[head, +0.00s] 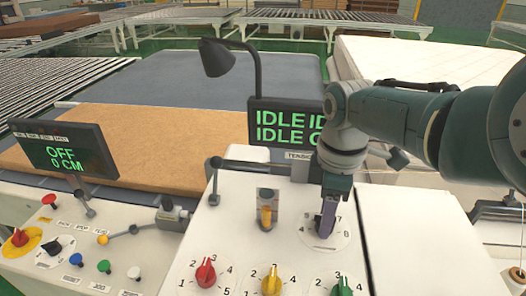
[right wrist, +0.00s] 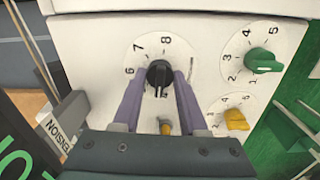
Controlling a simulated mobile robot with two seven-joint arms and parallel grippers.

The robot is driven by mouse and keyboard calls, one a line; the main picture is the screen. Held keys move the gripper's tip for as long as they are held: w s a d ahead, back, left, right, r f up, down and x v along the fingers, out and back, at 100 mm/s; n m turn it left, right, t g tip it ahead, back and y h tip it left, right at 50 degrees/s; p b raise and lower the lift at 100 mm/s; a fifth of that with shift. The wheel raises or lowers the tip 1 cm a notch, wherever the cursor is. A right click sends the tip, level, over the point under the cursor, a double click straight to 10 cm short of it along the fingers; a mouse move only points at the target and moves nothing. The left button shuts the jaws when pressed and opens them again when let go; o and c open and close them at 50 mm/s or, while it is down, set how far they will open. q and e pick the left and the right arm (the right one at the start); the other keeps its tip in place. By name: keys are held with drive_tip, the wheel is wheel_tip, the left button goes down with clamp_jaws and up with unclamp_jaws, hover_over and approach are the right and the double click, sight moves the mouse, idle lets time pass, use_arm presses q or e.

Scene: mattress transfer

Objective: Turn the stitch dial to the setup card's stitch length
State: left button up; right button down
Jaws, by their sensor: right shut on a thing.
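The stitch dial (right wrist: 158,72) seems to be the black knob on a white round scale, with 6, 7 and 8 readable in the right wrist view. A pale mark shows on its lower part; the exact setting is hard to tell. My right gripper (right wrist: 158,79) has its two purple fingers on either side of the knob and is shut on it. In the head view the right gripper (head: 326,228) points down onto the panel and hides most of the knob. My left gripper is out of view. I cannot make out a setup card.
Red (head: 205,272), yellow (head: 271,281) and green (head: 343,287) knobs stand nearer on the same white panel. An orange lever (head: 266,215) is left of the gripper. A screen reading IDLE (head: 284,122) stands behind. A left screen (head: 63,150) reads OFF 0 CM.

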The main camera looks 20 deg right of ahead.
drive_tip(key=shift+n, duration=1.4)
drive_tip(key=shift+a, duration=0.1)
drive_tip(key=shift+c, duration=2.2)
unclamp_jaws()
drive_tip(key=shift+r, duration=0.1)
drive_tip(key=shift+r+p, duration=0.4)
drive_tip(key=shift+p, duration=0.15)
wheel_tip(320, 180, up, 8)
drive_tip(key=p, duration=0.3)
drive_tip(key=shift+r+p, duration=0.1)
drive_tip(key=shift+p, duration=0.25)
drive_tip(key=shift+r, duration=0.4)
